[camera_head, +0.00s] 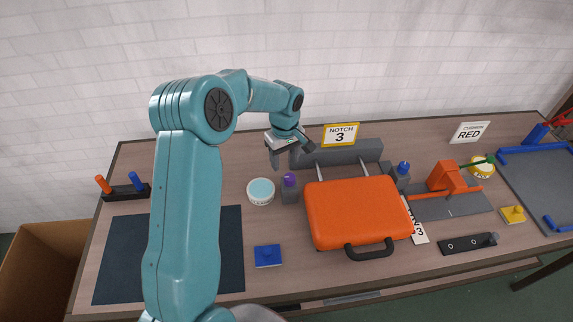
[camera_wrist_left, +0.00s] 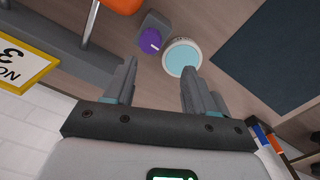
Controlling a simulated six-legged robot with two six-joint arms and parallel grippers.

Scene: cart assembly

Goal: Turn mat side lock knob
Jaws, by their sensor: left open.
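The purple knob (camera_head: 289,180) sits on a grey block (camera_head: 290,194) at the left of the orange case (camera_head: 360,212), on the side of the dark mat (camera_head: 115,258). In the left wrist view the purple knob (camera_wrist_left: 150,41) shows a pale line across its top. A second, blue knob (camera_head: 403,167) is on a grey block right of the case. My left gripper (camera_head: 293,160) is open and empty, above and behind the purple knob, apart from it. Its fingers also show in the left wrist view (camera_wrist_left: 160,88), with the purple knob beyond them. My right gripper is out of view.
A white round tub with a pale blue top (camera_head: 261,190) stands just left of the purple knob. A grey rail (camera_head: 345,153) with a NOTCH 3 sign (camera_head: 341,134) runs behind the case. A blue plate (camera_head: 268,256) lies in front. An orange device (camera_head: 445,178) stands at right.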

